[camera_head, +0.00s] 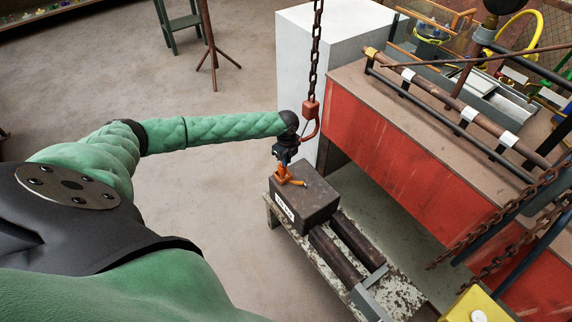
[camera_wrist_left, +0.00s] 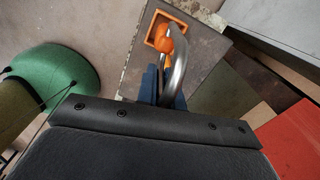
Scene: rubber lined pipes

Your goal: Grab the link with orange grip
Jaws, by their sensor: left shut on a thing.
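The link with the orange grip shows in the left wrist view as a curved silver metal bar (camera_wrist_left: 178,75) with an orange part (camera_wrist_left: 165,38) at its far end. In the head view its orange part (camera_head: 288,178) is just above the top of a dark block. My left gripper (camera_head: 284,153) is above the orange part, pointing down, and is shut on the link. In the wrist view its blue-grey fingers (camera_wrist_left: 152,84) are against the metal bar, and the contact is partly hidden by the gripper body. My right gripper is not in view.
The dark block (camera_head: 318,196) with a white label sits on a low worn bench (camera_head: 272,212) beside dark pipes (camera_head: 340,256). A chain with a red hook (camera_head: 311,110) hangs close to my left wrist. A red-sided workbench (camera_head: 400,150) and a white block (camera_head: 300,75) stand right and behind.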

